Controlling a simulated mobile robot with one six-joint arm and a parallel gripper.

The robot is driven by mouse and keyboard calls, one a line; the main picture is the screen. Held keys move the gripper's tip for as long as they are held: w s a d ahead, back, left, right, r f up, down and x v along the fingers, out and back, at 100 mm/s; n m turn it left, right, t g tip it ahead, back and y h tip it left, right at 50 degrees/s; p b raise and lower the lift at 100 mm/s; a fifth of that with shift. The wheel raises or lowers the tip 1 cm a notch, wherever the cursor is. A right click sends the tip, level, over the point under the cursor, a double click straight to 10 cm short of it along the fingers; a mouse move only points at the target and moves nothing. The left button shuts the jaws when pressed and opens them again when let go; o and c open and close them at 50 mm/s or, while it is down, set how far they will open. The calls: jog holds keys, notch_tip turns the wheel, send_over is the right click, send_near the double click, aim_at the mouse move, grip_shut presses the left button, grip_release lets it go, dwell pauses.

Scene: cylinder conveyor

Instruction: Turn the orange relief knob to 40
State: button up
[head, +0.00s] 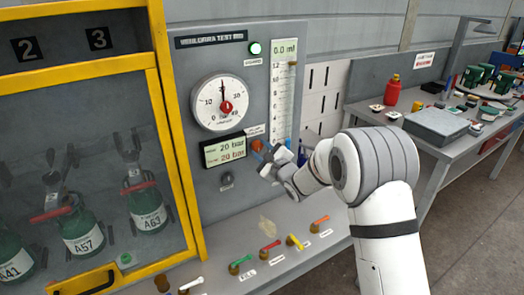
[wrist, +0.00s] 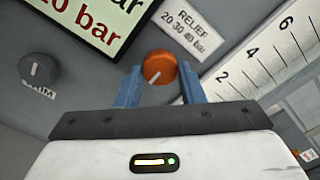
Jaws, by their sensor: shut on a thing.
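The orange relief knob (wrist: 160,68) is on the grey test panel, beside a label (wrist: 188,28) reading "RELIEF 20 30 40 bar". Its white mark points to the lower left in the wrist view. My gripper (wrist: 160,82) has one blue finger on each side of the knob and is shut on it. In the head view the knob (head: 257,145) is partly hidden by my gripper (head: 266,156). The display (head: 223,151) left of the knob shows 20 bar in both rows. The dial gauge's (head: 218,102) needle points nearly straight up.
A small dark knob (wrist: 40,70) labelled TRIM sits nearby. A scaled tube (head: 282,95) reads 0.0 ml above it. Several coloured levers (head: 270,244) lie on the ledge below. A yellow-framed cabinet (head: 178,130) with green cylinders stands left; a cluttered bench (head: 440,160) stands right.

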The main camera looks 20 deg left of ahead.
jog(key=o, duration=1)
jog(key=b+v, duration=0.1)
jog(key=v, duration=0.6)
jog(key=shift+s+d+b, duration=0.25)
jog(key=shift+b, duration=0.05)
